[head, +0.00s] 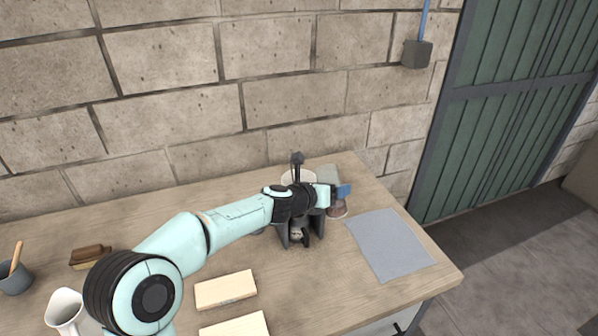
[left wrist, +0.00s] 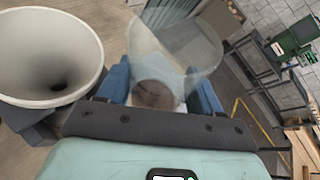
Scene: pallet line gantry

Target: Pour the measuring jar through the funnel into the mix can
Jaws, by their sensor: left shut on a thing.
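My left gripper (head: 342,190) has blue fingers and is shut on the clear measuring jar (left wrist: 190,50), with brown contents low in it. The jar also shows in the head view (head: 338,210), partly behind the gripper. I cannot tell whether its base touches the table. The pale funnel (left wrist: 45,45) stands beside the jar, to its left in the left wrist view, its dark hole visible. A dark grey stand (head: 284,236) shows below my wrist. I cannot make out the mix can for certain. My right gripper is out of view.
A grey mat (head: 390,243) lies flat to the right, near the table's edge. Wooden blocks (head: 225,289) lie in front. A white jug (head: 64,309), a grey cup (head: 15,279) and a brown brush (head: 90,254) are at the left. A block wall stands behind.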

